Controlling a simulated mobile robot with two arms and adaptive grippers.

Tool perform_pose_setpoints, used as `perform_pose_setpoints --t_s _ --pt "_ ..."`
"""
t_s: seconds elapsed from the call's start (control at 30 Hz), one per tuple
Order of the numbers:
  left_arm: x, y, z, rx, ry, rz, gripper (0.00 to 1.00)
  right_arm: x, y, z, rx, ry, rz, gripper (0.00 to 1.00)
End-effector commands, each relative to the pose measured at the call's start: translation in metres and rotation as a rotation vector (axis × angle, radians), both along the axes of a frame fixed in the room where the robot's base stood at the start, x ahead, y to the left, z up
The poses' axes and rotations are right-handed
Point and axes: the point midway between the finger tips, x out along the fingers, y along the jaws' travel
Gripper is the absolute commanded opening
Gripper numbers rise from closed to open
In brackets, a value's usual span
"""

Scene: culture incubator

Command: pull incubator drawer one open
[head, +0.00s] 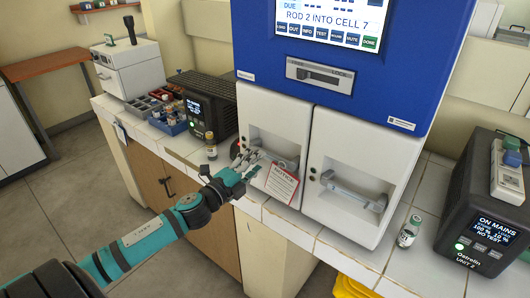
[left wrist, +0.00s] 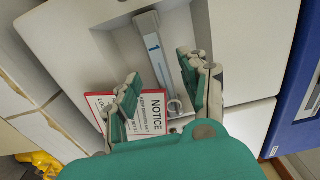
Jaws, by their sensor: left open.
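Drawer one (head: 266,108) is the left white front under the blue incubator head; it looks shut, level with the drawer to its right. Its handle (head: 284,163) is a grey bar in a recess. In the left wrist view the handle (left wrist: 152,45) carries a blue "1". A red-bordered notice card (head: 282,184) hangs at the handle; a ring shows beside the card (left wrist: 140,115) in the left wrist view. My left gripper (head: 249,163) is open in front of the recess. In the left wrist view its fingers (left wrist: 160,72) stand on either side of the handle, not closed on it. My right gripper is out of view.
The second drawer (head: 368,150) with its own handle (head: 354,192) is to the right. A small vial (head: 409,232) and a dark power unit (head: 485,215) stand right of it. A brown bottle (head: 211,147) and another dark unit (head: 207,105) stand left. Tiled counter edge runs below.

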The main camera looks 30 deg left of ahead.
Motion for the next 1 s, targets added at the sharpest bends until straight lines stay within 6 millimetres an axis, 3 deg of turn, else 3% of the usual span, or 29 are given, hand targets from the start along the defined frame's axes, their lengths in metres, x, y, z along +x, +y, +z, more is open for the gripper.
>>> perform_pose_setpoints --t_s 0.1,0.3,0.7,1.0 --pt "0.020 -0.001 0.003 0.000 -0.003 0.001 0.44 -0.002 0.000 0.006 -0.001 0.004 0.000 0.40" --pt "0.042 -0.003 0.001 -0.001 -0.001 0.000 0.44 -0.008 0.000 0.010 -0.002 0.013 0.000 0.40" --pt "0.049 -0.004 -0.001 0.000 0.001 -0.001 0.44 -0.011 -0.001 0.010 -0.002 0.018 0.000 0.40" --pt "0.049 -0.004 0.000 0.000 0.001 -0.001 0.08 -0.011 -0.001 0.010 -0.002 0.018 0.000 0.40"
